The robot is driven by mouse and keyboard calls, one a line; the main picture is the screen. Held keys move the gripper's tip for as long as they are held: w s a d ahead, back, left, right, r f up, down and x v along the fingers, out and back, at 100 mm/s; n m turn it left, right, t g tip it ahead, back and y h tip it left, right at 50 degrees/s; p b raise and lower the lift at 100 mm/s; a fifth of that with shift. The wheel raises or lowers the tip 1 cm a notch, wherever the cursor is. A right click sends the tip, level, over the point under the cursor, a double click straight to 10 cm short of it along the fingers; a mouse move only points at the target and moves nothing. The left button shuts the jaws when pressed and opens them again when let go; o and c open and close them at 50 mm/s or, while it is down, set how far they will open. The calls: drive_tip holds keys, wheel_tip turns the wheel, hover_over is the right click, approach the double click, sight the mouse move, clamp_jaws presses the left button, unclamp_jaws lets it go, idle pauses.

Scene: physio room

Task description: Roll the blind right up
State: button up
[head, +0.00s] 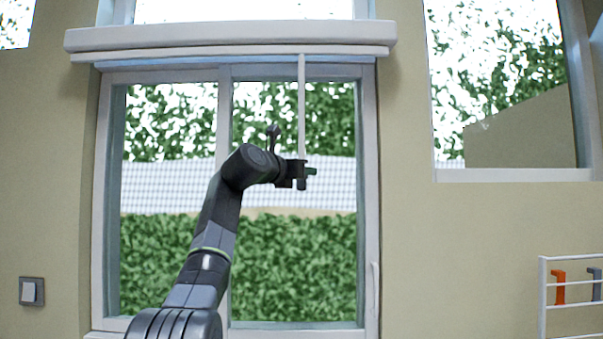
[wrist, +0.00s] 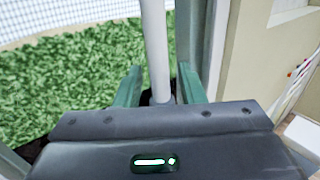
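The blind's white cassette (head: 230,36) spans the top of the window. Its pale bottom bar (head: 190,51) sits just under the cassette, and I see no fabric hanging over the glass. A thin white wand (head: 301,105) hangs straight down from the right part of the blind. My gripper (head: 306,172) is at the wand's lower end. In the wrist view, the wand (wrist: 157,50) passes between the two green fingers of my gripper (wrist: 160,85). Gaps show on both sides of the wand, so the fingers look open around it. The wand's lower tip is hidden there.
The window (head: 285,265) behind has a handle (head: 375,290) at its right edge. A second window (head: 500,90) is to the right. A white rack (head: 570,285) with hanging items stands at the lower right. A switch (head: 32,291) is on the left wall.

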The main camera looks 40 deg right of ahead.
drive_tip(key=shift+s+a+f+b, duration=0.15)
drive_tip(key=shift+a+b, duration=0.25)
drive_tip(key=shift+a, duration=0.05)
drive_tip(key=b+v, duration=0.4)
drive_tip(key=v, duration=0.9)
drive_tip(key=shift+b, duration=0.35)
drive_tip(key=shift+d, duration=0.1)
drive_tip(key=p+x, duration=0.5)
drive_tip(key=x, duration=0.8)
drive_tip(key=shift+r, duration=0.2)
drive_tip(key=shift+d+f, duration=0.15)
drive_tip(key=shift+d, duration=0.25)
drive_tip(key=shift+a, duration=0.1)
